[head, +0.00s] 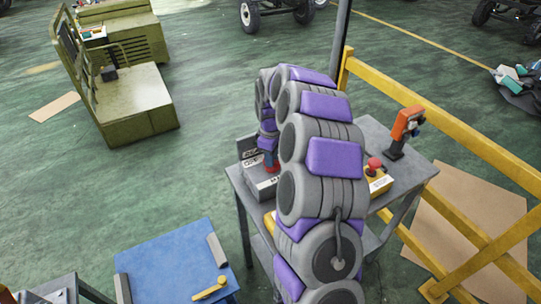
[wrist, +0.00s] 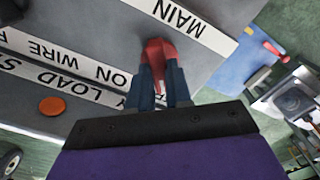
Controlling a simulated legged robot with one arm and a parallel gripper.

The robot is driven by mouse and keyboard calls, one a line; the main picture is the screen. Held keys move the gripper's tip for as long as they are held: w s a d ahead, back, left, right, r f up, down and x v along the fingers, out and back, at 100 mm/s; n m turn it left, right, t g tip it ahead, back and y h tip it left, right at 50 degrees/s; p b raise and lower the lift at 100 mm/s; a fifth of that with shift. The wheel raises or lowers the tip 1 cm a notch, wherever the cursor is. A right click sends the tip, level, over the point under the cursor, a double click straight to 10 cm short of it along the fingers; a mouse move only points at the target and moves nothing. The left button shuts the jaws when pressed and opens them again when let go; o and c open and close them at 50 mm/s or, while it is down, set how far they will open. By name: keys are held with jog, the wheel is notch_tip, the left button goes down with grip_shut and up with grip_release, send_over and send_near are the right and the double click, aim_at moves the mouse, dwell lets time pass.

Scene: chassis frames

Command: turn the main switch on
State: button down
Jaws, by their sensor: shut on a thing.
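The main switch shows as a red handle (wrist: 158,48) in the wrist view, beside a white label strip reading MAIN (wrist: 182,17). It sits on a grey panel (wrist: 95,68) with more label strips and an orange round piece (wrist: 52,105). My gripper (wrist: 160,78) is shut on the red handle, one dark blue finger on each side. In the head view the red handle (head: 271,164) is small, on the grey switch box (head: 262,186) at the table's left side. My gripper (head: 268,145) is above it. My arm hides part of the box; the handle's exact setting is hard to tell.
The grey table (head: 410,167) also holds a yellow box with a red button (head: 376,176) and an orange handheld device (head: 405,124). A yellow rail (head: 450,130) runs along the right. A blue board (head: 170,262) is at front left.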

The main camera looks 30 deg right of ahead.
jog(key=m+p, duration=0.2)
jog(key=m, duration=0.1)
jog(key=shift+d+r, duration=0.1)
jog(key=m+p, duration=0.2)
jog(key=m, duration=0.3)
jog(key=shift+s, duration=0.1)
jog(key=m+p, duration=0.2)
jog(key=m, duration=0.2)
jog(key=shift+f+m+p, duration=0.2)
jog(key=shift+m+p, duration=0.4)
jog(key=shift+m, duration=1.5)
jog(key=c, duration=1.1)
grip_release()
jog(key=shift+o, duration=0.3)
jog(key=shift+r, duration=0.1)
notch_tip(320, 180, up, 17)
jog(key=p, duration=0.1)
